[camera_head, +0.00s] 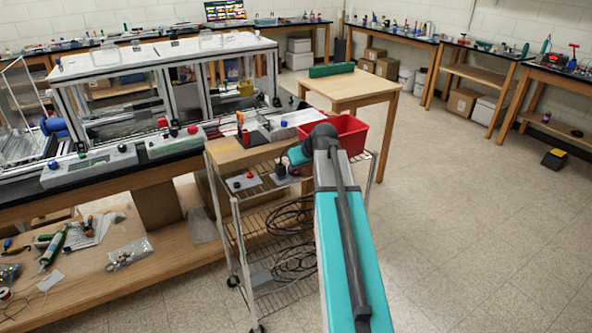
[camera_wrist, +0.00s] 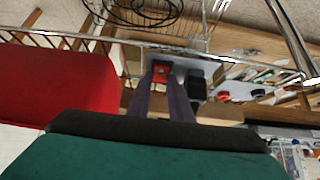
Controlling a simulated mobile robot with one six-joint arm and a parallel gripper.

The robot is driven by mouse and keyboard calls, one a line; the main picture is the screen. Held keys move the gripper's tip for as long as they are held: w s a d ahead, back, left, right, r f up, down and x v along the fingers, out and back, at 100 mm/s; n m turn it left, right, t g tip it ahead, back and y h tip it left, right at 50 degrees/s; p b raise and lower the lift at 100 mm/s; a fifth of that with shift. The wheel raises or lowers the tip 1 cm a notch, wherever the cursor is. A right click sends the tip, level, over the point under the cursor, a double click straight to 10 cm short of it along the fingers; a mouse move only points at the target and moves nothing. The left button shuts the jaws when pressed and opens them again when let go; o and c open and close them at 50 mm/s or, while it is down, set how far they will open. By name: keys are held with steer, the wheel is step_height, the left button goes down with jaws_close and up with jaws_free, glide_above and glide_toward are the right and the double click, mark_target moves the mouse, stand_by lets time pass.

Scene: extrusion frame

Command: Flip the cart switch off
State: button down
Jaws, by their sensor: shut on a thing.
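The cart (camera_head: 236,232) is a wire-shelf trolley left of my arm in the head view, with small grey control boxes on its top. In the wrist view, my gripper (camera_wrist: 163,80) has its two dark fingers close together at a red switch (camera_wrist: 160,69) on a grey plate. The fingers are shut on it and hide its lower part. I cannot tell whether the switch is on or off. In the head view, my arm and wrist hide most of this spot.
A black block (camera_wrist: 196,84) stands just right of the fingers. A grey box with a red button (camera_head: 236,184) is on the cart's left part. A red bin (camera_head: 349,134) stands close behind my wrist. Black cables (camera_head: 292,256) lie on the lower shelf.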

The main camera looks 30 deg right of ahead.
steer(key=c, duration=1.9)
jaws_free()
steer(key=shift+o, duration=0.2)
steer(key=b+v, duration=0.1)
steer(key=v, duration=1.3)
steer(key=shift+f, duration=0.1)
